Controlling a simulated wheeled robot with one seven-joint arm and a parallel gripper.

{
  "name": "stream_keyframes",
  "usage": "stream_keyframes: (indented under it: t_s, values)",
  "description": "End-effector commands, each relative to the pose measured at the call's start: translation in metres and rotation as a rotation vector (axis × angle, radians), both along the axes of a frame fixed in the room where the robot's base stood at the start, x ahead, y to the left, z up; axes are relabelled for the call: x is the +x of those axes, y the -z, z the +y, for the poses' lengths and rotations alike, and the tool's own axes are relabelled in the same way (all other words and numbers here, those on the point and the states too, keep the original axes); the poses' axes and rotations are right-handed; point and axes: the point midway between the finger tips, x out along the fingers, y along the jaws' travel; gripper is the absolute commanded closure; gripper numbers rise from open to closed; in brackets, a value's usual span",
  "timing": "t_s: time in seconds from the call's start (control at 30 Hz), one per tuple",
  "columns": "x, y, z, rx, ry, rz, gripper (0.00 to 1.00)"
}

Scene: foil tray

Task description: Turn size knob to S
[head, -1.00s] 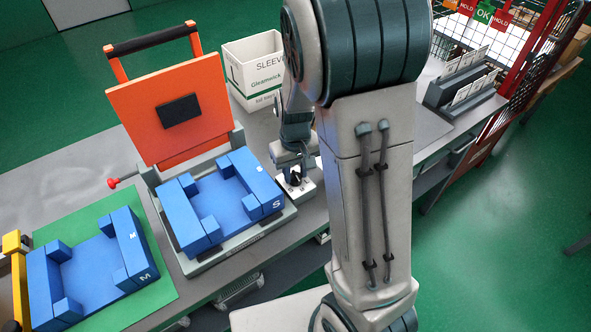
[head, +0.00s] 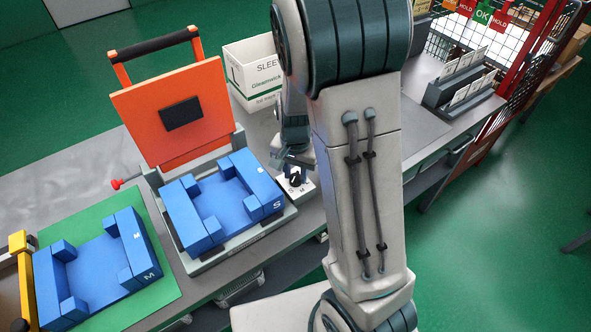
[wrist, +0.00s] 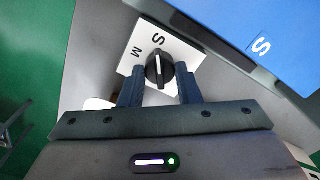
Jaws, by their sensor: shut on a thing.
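The size knob (wrist: 159,72) is black with a white pointer line and sits on a white plate (wrist: 133,64) printed with S and M. In the wrist view its pointer runs up the picture, roughly toward the S and away from the M. My gripper (wrist: 160,80) has its two fingers on either side of the knob and is shut on it. In the head view the knob (head: 295,179) shows small on its plate at the bench's front edge; my arm partly hides the gripper there.
A grey press with an orange lid (head: 170,108) raised holds a blue S form (head: 222,208) close left of the knob. A blue M form (head: 95,270) lies on a green mat. A white sleeve box (head: 258,75) stands behind. A card rack (head: 460,98) is at the right.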

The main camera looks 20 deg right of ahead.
Motion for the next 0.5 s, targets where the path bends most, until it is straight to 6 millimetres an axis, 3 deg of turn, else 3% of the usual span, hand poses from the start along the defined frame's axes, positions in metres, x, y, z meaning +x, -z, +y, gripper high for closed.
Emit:
stream_keyframes:
  t_s: [0.5]
  values:
    - [0.0010, -0.0007, -0.0002, 0.000, 0.067, -0.004, 0.93]
